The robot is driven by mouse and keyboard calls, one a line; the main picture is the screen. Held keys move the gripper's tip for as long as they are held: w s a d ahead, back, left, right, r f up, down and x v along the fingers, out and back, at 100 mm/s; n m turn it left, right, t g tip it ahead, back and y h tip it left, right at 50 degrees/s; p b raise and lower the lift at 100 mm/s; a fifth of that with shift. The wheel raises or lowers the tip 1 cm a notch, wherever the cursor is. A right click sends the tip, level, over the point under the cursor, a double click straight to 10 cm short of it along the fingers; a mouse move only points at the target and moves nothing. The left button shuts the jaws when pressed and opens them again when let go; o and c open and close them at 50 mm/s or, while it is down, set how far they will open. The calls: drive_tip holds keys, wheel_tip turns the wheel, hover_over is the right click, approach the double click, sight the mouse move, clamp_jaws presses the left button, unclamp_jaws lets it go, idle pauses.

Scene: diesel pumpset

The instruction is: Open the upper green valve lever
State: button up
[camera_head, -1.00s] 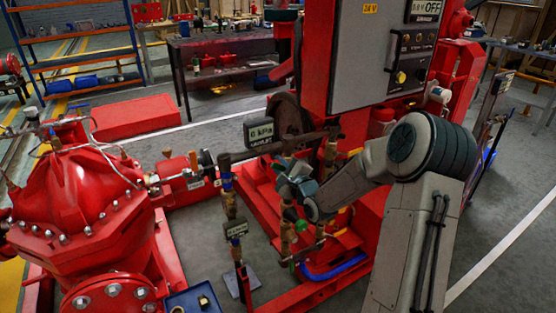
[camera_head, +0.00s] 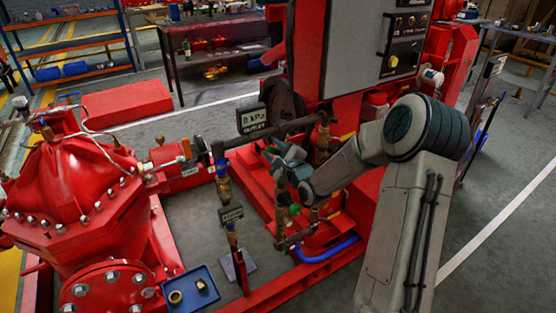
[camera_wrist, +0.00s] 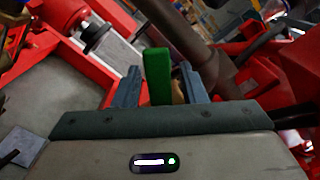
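The upper green valve lever (camera_wrist: 158,76) stands upright in the middle of the wrist view. My gripper (camera_wrist: 163,82) is open, with one dark finger on each side of the lever and a narrow gap visible on both sides. In the head view my gripper (camera_head: 273,154) is at the pipework below the outlet gauge, where a small bit of green shows between its fingers. The valve body behind the lever is mostly hidden. A second green part (camera_head: 294,209) shows lower on the same pipework.
The outlet gauge (camera_head: 252,119) and a horizontal pipe (camera_head: 275,131) are close above my gripper. The grey control cabinet (camera_head: 352,45) stands behind. A red pump (camera_head: 75,190) is at left, and a blue tray (camera_head: 205,300) holds small parts. Grey floor is clear at right.

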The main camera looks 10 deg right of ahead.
wheel_tip(320, 180, down, 4)
drive_tip(key=a+f+n+b, duration=0.1)
drive_tip(key=n+b, duration=0.6)
drive_tip(key=b, duration=0.8)
drive_tip(key=r+p+v, duration=0.2)
drive_tip(key=p+v, duration=0.2)
drive_tip(key=v, duration=1)
drive_tip(key=s+f+n+g+h+b, duration=0.7)
drive_tip(key=s+f+n+g, duration=0.2)
drive_tip(key=f, duration=0.5)
drive_tip(key=shift+s+n+g, duration=0.3)
drive_tip(key=shift+s+g, duration=0.5)
drive_tip(key=shift+s, duration=0.55)
drive_tip(key=shift+f, duration=0.1)
drive_tip(key=shift+c, duration=0.3)
